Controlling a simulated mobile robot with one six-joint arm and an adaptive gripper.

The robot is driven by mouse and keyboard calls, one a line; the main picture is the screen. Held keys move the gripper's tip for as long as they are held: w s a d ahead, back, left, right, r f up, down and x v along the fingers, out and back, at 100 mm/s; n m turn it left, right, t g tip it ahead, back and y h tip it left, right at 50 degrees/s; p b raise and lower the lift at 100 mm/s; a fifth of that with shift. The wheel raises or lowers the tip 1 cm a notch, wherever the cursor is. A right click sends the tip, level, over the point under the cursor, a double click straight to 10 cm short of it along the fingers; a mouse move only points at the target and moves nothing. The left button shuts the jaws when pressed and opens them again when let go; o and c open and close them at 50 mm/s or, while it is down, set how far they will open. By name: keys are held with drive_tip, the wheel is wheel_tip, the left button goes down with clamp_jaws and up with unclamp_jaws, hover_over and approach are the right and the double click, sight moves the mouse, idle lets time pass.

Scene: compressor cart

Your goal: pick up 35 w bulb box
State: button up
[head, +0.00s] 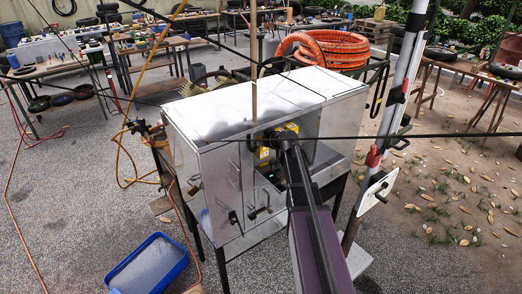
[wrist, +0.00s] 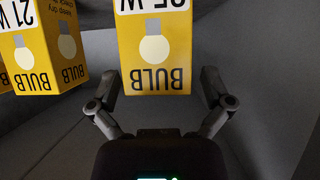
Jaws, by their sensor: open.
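A yellow and white bulb box (wrist: 154,65) is in the middle of the wrist view, printed upside down with BULB and a bulb picture. Its wattage label is cut by the top edge; it ends in 5 W, and the first digit is hard to read. My gripper (wrist: 160,80) is open, with one finger on each side of this box and a gap at each side. In the head view my gripper (head: 286,133) reaches into the metal cabinet (head: 215,165), where yellow (head: 264,156) shows beside it. The fingertips are hidden there.
A 21 W bulb box (wrist: 45,50) stands close to the left finger, with part of another yellow box at the left edge. The cabinet's top panel (head: 230,108) and walls surround the arm. An orange hose coil (head: 330,48) lies behind the cabinet.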

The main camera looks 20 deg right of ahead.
idle(0.4)
drive_tip(key=c, duration=1.1)
drive_tip(key=shift+c, duration=0.2)
drive_tip(key=shift+s+r, duration=0.1)
drive_tip(key=shift+s+d+r+p, duration=0.15)
drive_tip(key=shift+s+r+p, duration=0.35)
drive_tip(key=shift+r+p, duration=0.15)
drive_tip(key=p+v, duration=0.6)
drive_tip(key=v, duration=0.8)
drive_tip(key=shift+s+p, duration=0.3)
drive_tip(key=shift+p, duration=0.05)
